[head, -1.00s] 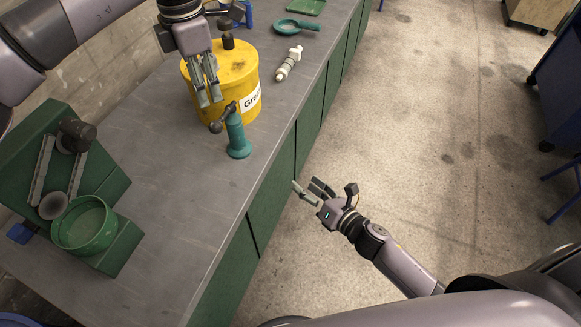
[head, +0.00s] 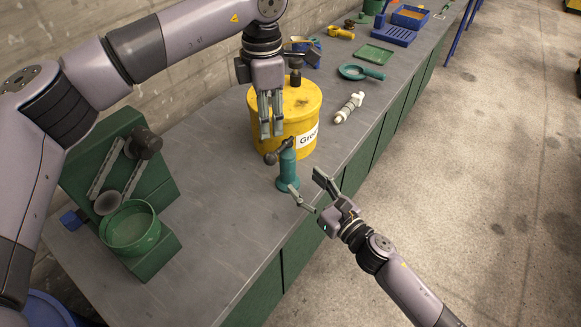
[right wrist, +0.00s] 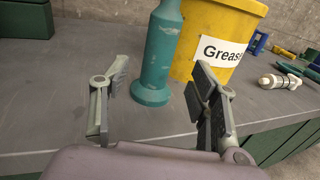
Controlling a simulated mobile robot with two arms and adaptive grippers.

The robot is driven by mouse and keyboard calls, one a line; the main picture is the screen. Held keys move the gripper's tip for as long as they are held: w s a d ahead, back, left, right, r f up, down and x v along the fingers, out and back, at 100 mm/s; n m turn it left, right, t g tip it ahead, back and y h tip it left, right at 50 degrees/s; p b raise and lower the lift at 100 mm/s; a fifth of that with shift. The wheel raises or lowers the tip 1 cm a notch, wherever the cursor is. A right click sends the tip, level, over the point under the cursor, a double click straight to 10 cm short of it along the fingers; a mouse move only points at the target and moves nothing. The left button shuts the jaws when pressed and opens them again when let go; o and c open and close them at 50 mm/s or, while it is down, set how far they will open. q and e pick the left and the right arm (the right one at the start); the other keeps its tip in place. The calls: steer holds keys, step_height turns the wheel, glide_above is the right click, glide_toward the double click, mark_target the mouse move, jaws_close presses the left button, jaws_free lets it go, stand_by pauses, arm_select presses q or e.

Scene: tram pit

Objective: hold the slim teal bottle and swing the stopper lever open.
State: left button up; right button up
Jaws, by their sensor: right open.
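The slim teal bottle (head: 288,170) stands upright on the grey bench, with its dark stopper lever (head: 272,158) at the top, a round knob pointing left. In the right wrist view the bottle (right wrist: 159,50) shows ahead between the fingers, its top cut off by the frame. My right gripper (head: 304,181) is open and empty, at the bench's front edge just right of the bottle, with no clear contact. My left gripper (head: 270,118) hangs above and behind the bottle, in front of the yellow can, fingers pointing down and empty. Its finger gap is hard to judge.
A yellow grease can (head: 300,101) stands close behind the bottle. A white fitting (head: 349,107) and a teal round-headed tool (head: 361,72) lie farther back. A green stand with a cup (head: 131,230) is at left. The bench between stand and bottle is clear.

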mark_target(292, 170)
steer(key=x, duration=0.7)
steer(key=shift+w+a, duration=0.25)
steer(key=shift+c, duration=0.5)
steer(key=shift+c, duration=1.2)
jaws_close()
stand_by(1.0)
